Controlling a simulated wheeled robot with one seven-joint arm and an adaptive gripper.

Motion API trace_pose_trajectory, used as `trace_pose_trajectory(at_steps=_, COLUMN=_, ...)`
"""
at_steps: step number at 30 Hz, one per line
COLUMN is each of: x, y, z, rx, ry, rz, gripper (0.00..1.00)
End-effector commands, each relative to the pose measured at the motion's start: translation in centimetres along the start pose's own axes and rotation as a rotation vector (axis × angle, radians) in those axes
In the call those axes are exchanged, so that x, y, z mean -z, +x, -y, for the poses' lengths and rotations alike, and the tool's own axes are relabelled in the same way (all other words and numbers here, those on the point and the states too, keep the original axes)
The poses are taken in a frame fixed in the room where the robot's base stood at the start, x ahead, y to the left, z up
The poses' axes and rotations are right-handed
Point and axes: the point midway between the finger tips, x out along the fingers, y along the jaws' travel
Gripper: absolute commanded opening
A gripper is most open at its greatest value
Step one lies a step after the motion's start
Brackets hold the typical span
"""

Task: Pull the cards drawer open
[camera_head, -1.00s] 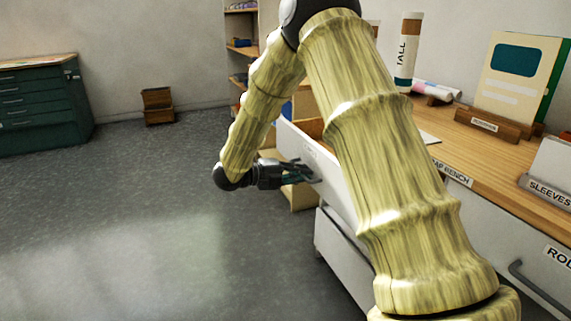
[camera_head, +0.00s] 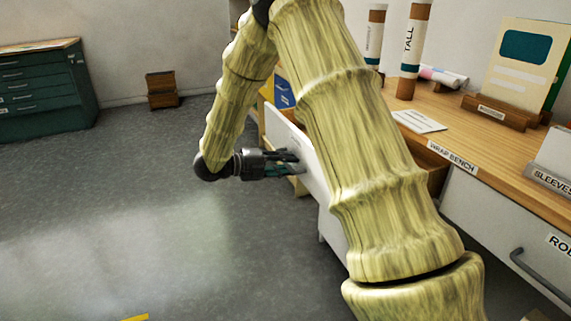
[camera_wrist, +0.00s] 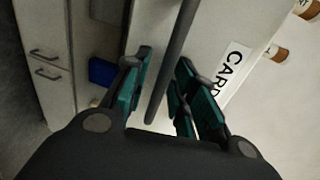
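The cards drawer is a white-fronted drawer (camera_head: 313,168) that stands out from the wooden bench, partly open. Much of it is hidden behind my arm. In the wrist view its front bears a white label (camera_wrist: 233,75) reading "CARD", cut off by my finger. Its dark bar handle (camera_wrist: 178,45) runs between my two teal-padded fingers. My gripper (camera_head: 297,163) is at the drawer front, and in the wrist view (camera_wrist: 163,88) its fingers are drawn in around the handle. The right finger looks close against the bar; a narrow gap shows on the left.
The wrap bench top (camera_head: 462,135) holds tall tubes (camera_head: 414,45), a card stand (camera_head: 515,65) and a sleeves holder (camera_head: 548,165). A drawer with a dark handle (camera_head: 540,285) is at the right. A green cabinet (camera_head: 40,95) stands far left. The floor left of the drawer is clear.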

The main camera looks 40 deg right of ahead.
Motion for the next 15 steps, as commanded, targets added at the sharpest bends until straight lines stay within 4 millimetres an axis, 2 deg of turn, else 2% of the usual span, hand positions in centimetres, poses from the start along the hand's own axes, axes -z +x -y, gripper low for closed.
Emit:
trace_pose_trajectory(at_steps=10, x=-0.1, y=-0.2, z=0.1, rx=0.0, ry=0.001, rz=0.002, gripper=0.31)
trace_pose_trajectory(at_steps=15, x=-0.1, y=-1.6, z=0.1, rx=0.001, ry=0.001, rz=0.002, gripper=0.31)
